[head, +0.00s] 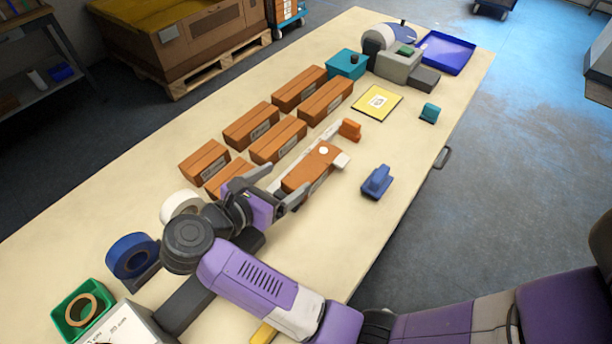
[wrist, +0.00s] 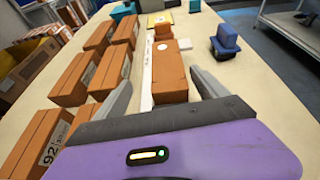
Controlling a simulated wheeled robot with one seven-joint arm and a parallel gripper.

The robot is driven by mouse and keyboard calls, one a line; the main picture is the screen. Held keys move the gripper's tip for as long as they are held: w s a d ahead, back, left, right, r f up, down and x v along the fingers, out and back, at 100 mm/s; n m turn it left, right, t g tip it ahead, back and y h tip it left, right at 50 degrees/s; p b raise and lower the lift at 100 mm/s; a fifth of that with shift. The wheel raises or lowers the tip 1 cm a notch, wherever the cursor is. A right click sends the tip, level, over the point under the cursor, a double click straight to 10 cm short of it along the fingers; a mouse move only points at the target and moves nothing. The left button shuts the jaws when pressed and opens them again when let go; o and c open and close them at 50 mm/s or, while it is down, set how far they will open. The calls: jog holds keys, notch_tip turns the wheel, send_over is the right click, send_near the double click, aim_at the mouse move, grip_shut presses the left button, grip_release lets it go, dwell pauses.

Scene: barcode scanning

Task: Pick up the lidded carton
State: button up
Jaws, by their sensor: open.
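A long orange-brown carton (head: 313,168) with a white round mark on top lies on the table in front of my gripper. It also shows in the wrist view (wrist: 170,75), straight ahead; I take it for the lidded carton, though no lid seam is clear. My gripper (head: 288,183) is open and empty. In the wrist view its fingers (wrist: 160,78) point along the carton, one to each side of its near end. Whether the fingertips are level with the carton or above it, I cannot tell.
Several labelled brown boxes (head: 278,138) stand in two rows to the left. A white strip lies along the carton's left side. A small orange block (head: 350,129) stands beyond it, a blue device (head: 377,182) to the right. A yellow card (head: 377,102) lies farther off.

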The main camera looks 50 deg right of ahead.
aim_at(305, 173)
jog(key=shift+s+f+m+g, duration=0.2)
jog(key=shift+s+m+g, duration=0.1)
jog(key=shift+s+m, duration=0.2)
jog(key=p+x, duration=0.2)
jog(key=x, duration=0.5)
jog(key=shift+s+p, duration=0.1)
jog(key=shift+p, duration=0.3)
jog(key=shift+d+f, duration=0.25)
jog(key=shift+d, duration=0.1)
jog(key=c, duration=1.4)
